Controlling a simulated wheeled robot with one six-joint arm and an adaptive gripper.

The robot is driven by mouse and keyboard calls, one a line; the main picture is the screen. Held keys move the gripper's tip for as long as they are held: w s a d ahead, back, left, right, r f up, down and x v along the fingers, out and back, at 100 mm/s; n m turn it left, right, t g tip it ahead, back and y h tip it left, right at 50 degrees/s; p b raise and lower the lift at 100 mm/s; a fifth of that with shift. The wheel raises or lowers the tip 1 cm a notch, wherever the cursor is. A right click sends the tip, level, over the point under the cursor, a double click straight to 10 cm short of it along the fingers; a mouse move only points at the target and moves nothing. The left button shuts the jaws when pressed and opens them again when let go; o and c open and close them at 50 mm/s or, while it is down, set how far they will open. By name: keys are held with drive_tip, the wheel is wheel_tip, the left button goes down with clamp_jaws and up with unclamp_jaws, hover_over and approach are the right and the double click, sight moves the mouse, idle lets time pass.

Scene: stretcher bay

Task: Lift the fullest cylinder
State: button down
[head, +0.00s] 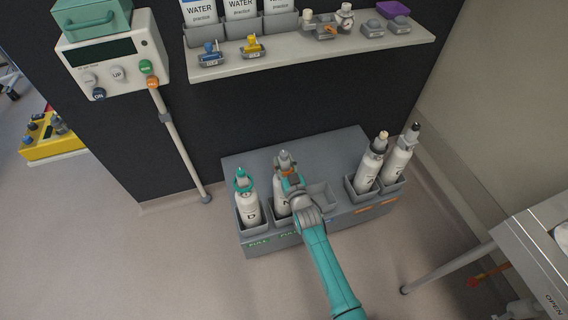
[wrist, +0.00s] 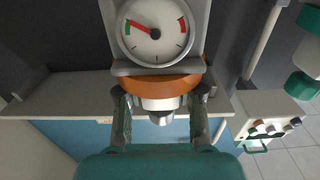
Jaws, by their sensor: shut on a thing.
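My gripper (head: 291,186) reaches down over the grey rack (head: 240,163). It is shut on the second cylinder from the left (head: 279,192), a white one with a grey top; my arm hides part of it. In the wrist view the fingers (wrist: 160,112) close around its neck below an orange collar. Its gauge (wrist: 155,30) has a green mark at left and a red mark at right; the needle points toward green. Whether its base is clear of its slot is hard to tell. The left cylinder (head: 248,208), marked D with a teal top, stands in its slot.
Two white cylinders, one with a tan cap (head: 371,166) and one with a black cap (head: 398,158), stand at the rack's right. An empty slot (head: 322,196) lies beside my gripper. A shelf (head: 300,55) with small items hangs behind. A metal cart (head: 530,240) stands right.

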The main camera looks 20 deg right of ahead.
sight(284, 153)
drive_tip(key=shift+w+r, duration=0.1)
drive_tip(key=shift+r, duration=3.75)
